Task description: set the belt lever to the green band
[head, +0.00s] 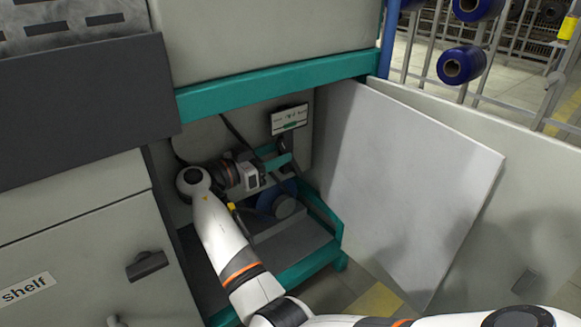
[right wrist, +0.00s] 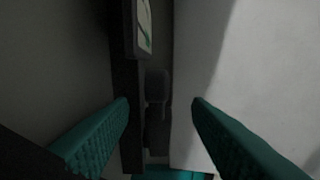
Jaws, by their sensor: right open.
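The small white plate (head: 290,119) with green markings is on the back wall of the open machine bay in the head view. Its edge shows at the top of the right wrist view (right wrist: 144,25), with a green mark on it. A dark knob-like part (right wrist: 157,85), which looks like the belt lever, is below the plate, between my fingers in the picture. My right gripper (head: 279,162) is inside the bay, just below the plate. Its teal fingers (right wrist: 161,103) are apart and nothing is gripped. I cannot tell how far the lever is from the fingertips. My left gripper is not in view.
A teal beam (head: 280,84) crosses above the bay. An open white door panel (head: 405,180) stands close on the right. A grey block and blue disc (head: 268,200) lie below my gripper. A cabinet with a dark handle (head: 148,265) is at left.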

